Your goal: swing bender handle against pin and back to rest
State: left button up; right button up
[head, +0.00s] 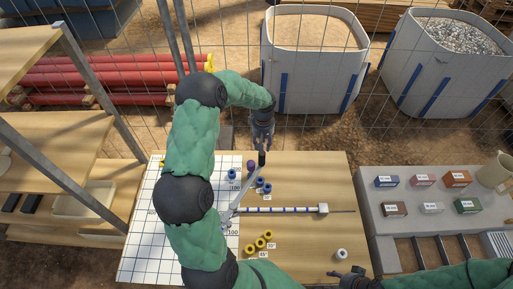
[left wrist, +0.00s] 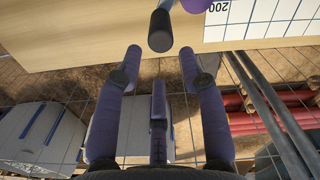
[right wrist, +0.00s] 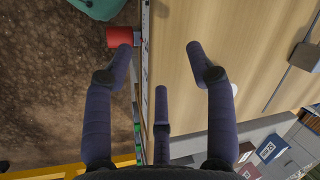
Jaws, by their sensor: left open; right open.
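The bender handle (head: 245,187) is a grey lever with a black grip; it slants up and right from the pivot on the table. In the left wrist view the black grip (left wrist: 160,32) lies just beyond the fingertips. My left gripper (head: 262,139) is open, at the far table edge beside the grip's end, not around it; its spread fingers also show in the left wrist view (left wrist: 162,60). A purple knob (head: 251,164) sits left of the grip. The pivot is partly hidden by my left arm, and I cannot make out the pin. My right gripper (head: 347,274) is open and empty near the front edge.
A rod with blue bands (head: 280,210) runs right from the pivot to a grey block (head: 323,209). Blue rollers (head: 260,182), yellow rollers (head: 260,243) and a white roller (head: 341,254) stand on the table. A bench with small boxes (head: 431,207) stands right. The table's right half is mostly clear.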

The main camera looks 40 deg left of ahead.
aim_at(262, 159)
pick_arm(q)
notch_tip(262, 159, down, 11)
jog(key=shift+s+r, duration=0.1)
dwell(0.5)
grip_shut()
